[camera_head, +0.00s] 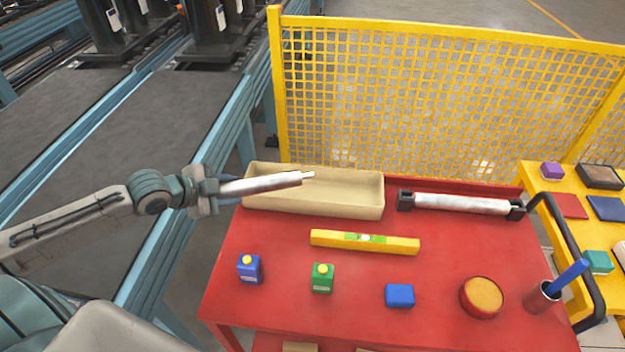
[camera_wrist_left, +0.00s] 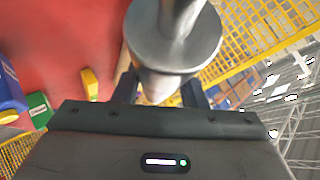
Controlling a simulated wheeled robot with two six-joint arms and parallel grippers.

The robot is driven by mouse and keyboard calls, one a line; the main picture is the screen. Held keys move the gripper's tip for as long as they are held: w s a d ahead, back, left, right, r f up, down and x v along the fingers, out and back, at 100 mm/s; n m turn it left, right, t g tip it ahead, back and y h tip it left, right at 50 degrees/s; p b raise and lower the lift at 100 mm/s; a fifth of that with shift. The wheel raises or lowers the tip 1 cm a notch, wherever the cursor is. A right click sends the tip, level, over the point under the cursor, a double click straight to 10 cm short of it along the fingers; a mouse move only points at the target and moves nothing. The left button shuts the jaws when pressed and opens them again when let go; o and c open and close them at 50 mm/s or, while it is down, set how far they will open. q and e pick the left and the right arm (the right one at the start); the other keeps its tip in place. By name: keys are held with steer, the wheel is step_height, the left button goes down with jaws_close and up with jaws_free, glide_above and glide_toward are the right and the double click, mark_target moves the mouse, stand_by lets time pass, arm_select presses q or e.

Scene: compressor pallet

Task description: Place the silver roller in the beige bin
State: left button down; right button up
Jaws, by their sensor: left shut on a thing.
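The silver roller (camera_head: 262,184) is held roughly level by my left gripper (camera_head: 208,192), which is shut on its left end. The roller reaches to the right over the left part of the beige bin (camera_head: 345,192), above its opening. In the left wrist view the roller (camera_wrist_left: 172,45) sticks out from between the dark fingers of the left gripper (camera_wrist_left: 160,95). The beige bin stands at the back left of the red table. Its inside, where visible, looks empty. My right gripper is not in view.
Another roller (camera_head: 460,203) lies in dark holders right of the bin. A yellow level (camera_head: 365,242), blue bottle (camera_head: 250,269), green bottle (camera_head: 322,278), blue block (camera_head: 399,295) and round container (camera_head: 481,297) are on the red table (camera_head: 290,245). A yellow mesh fence (camera_head: 430,100) rises behind.

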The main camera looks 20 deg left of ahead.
mark_target(248, 179)
arm_select(q)
steer(key=shift+w+d+r, duration=0.15)
steer(key=shift+w+d, duration=0.4)
steer(key=shift+w, duration=0.05)
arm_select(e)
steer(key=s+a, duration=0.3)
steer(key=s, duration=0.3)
arm_select(q)
steer(key=w+d, duration=0.2)
steer(key=w, duration=0.2)
steer(key=shift+w+d+f+p, duration=0.2)
steer(key=shift+d+p, duration=0.15)
steer(key=shift+d, duration=0.05)
steer(key=p+x, duration=0.1)
steer(key=x, duration=0.2)
steer(key=d+p+x, duration=0.1)
steer(key=x, duration=0.2)
steer(key=p+x, duration=0.2)
steer(key=x, duration=0.1)
steer(key=shift+d+r, duration=0.3)
steer(key=shift+r, duration=0.1)
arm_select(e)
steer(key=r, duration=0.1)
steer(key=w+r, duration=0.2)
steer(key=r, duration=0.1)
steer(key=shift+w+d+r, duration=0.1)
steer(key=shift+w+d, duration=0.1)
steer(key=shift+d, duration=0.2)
